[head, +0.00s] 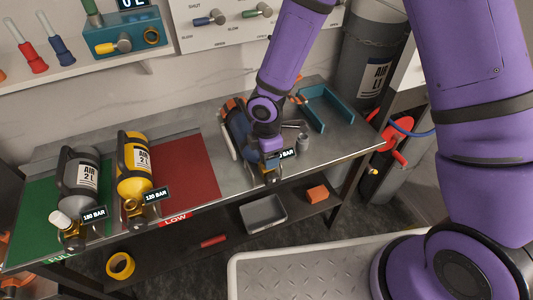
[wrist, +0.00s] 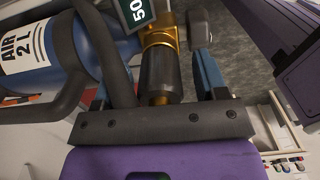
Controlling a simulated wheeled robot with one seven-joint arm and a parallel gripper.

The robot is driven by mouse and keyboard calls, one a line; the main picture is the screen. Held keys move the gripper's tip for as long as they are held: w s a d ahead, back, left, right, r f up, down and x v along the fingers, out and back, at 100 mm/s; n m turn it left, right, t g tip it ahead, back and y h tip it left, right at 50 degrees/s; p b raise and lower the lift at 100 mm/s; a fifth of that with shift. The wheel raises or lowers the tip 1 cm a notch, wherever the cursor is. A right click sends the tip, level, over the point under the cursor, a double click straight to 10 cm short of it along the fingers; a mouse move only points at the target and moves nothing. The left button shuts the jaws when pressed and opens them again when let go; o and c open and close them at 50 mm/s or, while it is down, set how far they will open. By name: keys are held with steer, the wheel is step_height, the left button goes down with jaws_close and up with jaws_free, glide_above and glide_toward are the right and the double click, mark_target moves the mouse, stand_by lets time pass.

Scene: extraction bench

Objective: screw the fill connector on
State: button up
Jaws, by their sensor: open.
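A blue AIR 2 L cylinder (wrist: 75,48) lies at the left of the wrist view, with a dark handle and a brass valve (wrist: 158,36). In the head view the blue cylinder (head: 236,130) lies on the bench, partly hidden by my arm. A dark round piece (wrist: 160,72) is in line with the brass valve; I cannot tell whether it is the fill connector or a valve knob. My gripper (wrist: 155,62) is open around that piece, a finger on each side, with a gap at the right finger. The left finger is mostly hidden by the handle.
Yellow (head: 136,170) and grey (head: 78,180) cylinders lie left on the bench, by a red mat (head: 190,165) and a green mat (head: 32,215). A small grey metal part (head: 302,142) and a teal bracket (head: 335,108) are right of my gripper. A grey tray (head: 263,213) is below.

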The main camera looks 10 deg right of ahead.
steer(key=c, duration=1)
steer(key=m, duration=0.3)
steer(key=shift+m, duration=0.3)
steer(key=shift+c, duration=0.2)
steer(key=o, duration=0.6)
steer(key=shift+m, duration=0.5)
steer(key=o, duration=0.5)
